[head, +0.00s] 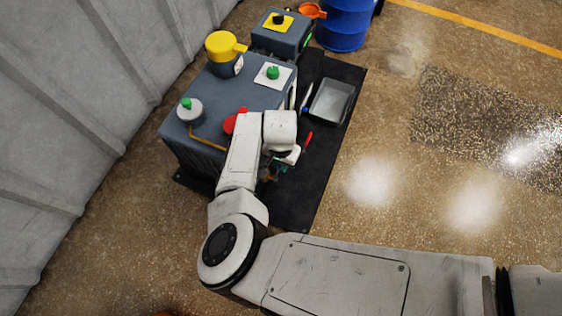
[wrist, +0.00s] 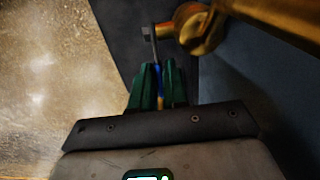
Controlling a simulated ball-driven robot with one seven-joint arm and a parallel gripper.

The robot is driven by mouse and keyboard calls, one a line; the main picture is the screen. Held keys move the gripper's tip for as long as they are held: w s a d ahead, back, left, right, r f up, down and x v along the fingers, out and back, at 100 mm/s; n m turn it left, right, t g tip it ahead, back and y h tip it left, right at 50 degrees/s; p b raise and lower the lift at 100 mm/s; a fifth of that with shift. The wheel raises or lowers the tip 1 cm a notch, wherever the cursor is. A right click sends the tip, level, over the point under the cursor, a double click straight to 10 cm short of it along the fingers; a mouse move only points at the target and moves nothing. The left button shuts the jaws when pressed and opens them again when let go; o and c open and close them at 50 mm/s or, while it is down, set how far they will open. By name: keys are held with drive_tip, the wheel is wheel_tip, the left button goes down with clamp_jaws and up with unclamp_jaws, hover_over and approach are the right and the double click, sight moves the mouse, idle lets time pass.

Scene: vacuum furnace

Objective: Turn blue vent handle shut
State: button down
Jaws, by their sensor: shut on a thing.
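The blue vent handle (wrist: 159,75) shows in the wrist view as a thin lever with a blue sleeve. It runs from the brass valve fitting (wrist: 195,32) down between the two green fingers of my gripper (wrist: 156,75). The fingers are shut on the handle's blue part. The grey end of the handle near the fitting stays uncovered. In the head view my arm reaches down beside the grey machine (head: 200,85) and hides the handle and most of the gripper.
A brass pipe (wrist: 270,20) runs close beside the fitting. A dark mat (head: 325,160) lies under the machine, with a grey tray (head: 331,102) and a red-handled item (head: 308,141) on it. A blue barrel (head: 343,25) stands behind. Floor to the right is clear.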

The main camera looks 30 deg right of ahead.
drive_tip(key=shift+w+d+f+g+y+b, duration=0.2)
drive_tip(key=shift+f+g+y+b, duration=0.4)
drive_tip(key=shift+y, duration=0.2)
drive_tip(key=shift+g+y, duration=0.3)
drive_tip(key=shift+y, duration=0.1)
drive_tip(key=c, duration=1.2)
unclamp_jaws()
drive_tip(key=p+v, duration=0.3)
drive_tip(key=v, duration=0.8)
drive_tip(key=shift+p, duration=0.35)
drive_tip(key=shift+f, duration=0.1)
